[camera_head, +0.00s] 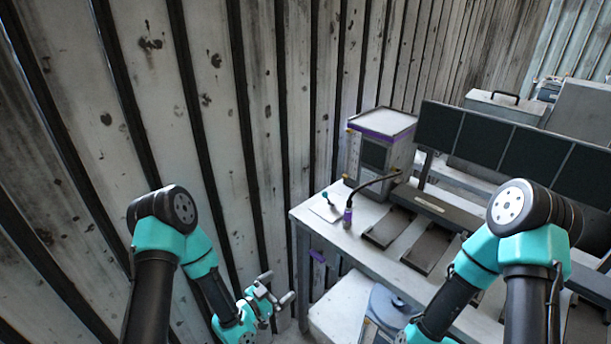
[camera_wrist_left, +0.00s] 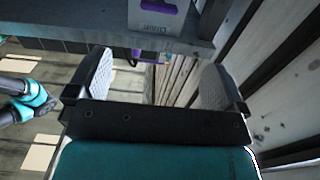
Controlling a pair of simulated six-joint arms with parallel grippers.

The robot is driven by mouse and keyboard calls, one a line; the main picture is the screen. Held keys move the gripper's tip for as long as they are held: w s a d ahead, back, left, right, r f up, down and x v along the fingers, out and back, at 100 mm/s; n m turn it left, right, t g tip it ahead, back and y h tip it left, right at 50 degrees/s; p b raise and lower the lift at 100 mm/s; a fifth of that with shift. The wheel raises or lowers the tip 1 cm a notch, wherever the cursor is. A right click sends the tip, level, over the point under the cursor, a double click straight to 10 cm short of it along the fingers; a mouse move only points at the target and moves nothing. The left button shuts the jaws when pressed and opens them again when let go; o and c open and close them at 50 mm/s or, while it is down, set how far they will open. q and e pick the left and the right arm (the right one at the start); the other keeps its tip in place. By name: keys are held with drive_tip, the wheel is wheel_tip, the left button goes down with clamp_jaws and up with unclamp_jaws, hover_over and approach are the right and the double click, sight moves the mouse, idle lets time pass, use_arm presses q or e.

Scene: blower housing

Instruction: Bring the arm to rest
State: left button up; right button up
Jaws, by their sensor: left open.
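My left arm, teal and black, comes in from the left in the head view. Its gripper (camera_head: 268,295) hangs low beside the plank wall, left of the table. The two fingers are spread with nothing between them. In the left wrist view the open fingers (camera_wrist_left: 158,85) also show, wide apart, with the table's edge beyond them. My right arm (camera_head: 508,240) bends down at the right of the head view. Its gripper is out of the frame at the bottom.
The grey table (camera_head: 304,216) carries a box-shaped device (camera_head: 375,155) with purple trim, a purple-handled cable tool (camera_head: 348,214) and dark trays (camera_head: 427,248). A row of dark panels (camera_head: 486,140) stands behind. A white case (camera_head: 340,305) is below the table. The weathered plank wall (camera_head: 150,100) closes off the left.

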use_arm(q)
drive_tip(key=s+a+f+n+g+y, duration=0.2)
drive_tip(key=s+a+n+g, duration=0.1)
drive_tip(key=s, duration=0.3)
drive_tip(key=s+a+f+n+g+y, duration=0.3)
drive_tip(key=s+g, duration=0.2)
drive_tip(key=s, duration=0.2)
drive_tip(key=s+a+f+n+g+y, duration=0.2)
drive_tip(key=s+a+f+n+g, duration=0.1)
drive_tip(key=s, duration=0.4)
drive_tip(key=shift+s+n+g+y, duration=0.15)
drive_tip(key=shift+n+g+y, duration=0.3)
drive_tip(key=shift+g, duration=0.35)
